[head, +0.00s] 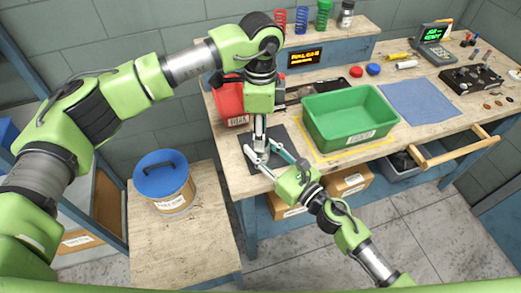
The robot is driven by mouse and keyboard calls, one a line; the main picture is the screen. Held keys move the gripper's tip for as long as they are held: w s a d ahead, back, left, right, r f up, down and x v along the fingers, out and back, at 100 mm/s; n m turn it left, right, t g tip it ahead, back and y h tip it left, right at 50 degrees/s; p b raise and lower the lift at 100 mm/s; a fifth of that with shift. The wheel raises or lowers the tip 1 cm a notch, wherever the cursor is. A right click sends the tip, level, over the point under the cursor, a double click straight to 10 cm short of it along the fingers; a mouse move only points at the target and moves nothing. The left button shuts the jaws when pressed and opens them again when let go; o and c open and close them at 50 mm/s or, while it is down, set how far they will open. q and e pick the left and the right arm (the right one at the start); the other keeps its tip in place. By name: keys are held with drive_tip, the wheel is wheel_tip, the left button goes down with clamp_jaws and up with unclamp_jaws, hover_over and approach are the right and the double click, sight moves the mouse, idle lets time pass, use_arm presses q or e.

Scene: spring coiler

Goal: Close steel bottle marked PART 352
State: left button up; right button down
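My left gripper (259,135) points straight down over the dark mat (234,150) at the front left of the workbench. Its fingertips are small here, and I cannot tell whether they are open or shut on something. My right gripper (262,153) reaches in from the lower right at the same spot. Its two fingers are apart, on either side of a narrow silvery shape below the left gripper. I cannot tell whether that shape is the steel bottle, and no PART 352 label is readable. A silvery bottle with a dark top (346,16) stands upright on the back shelf.
A green bin (355,133) stands right of the grippers, and a red bin (229,99) behind left. An open drawer (455,150) juts out at the front right. A blue-lidded tub (163,178) stands on the lower left table. The blue mat (418,101) is clear.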

use_arm(q)
drive_tip(key=c, duration=0.8)
drive_tip(key=m, duration=0.7)
drive_tip(key=shift+c, duration=0.2)
drive_tip(key=m, duration=3.6)
drive_tip(key=shift+f+m, duration=0.1)
drive_tip(key=shift+m, duration=0.3)
drive_tip(key=m, duration=0.6)
drive_tip(key=shift+m, duration=0.3)
drive_tip(key=m, duration=0.3)
drive_tip(key=shift+w, duration=0.1)
drive_tip(key=m, duration=0.4)
drive_tip(key=shift+m, duration=0.4)
drive_tip(key=o, duration=1.2)
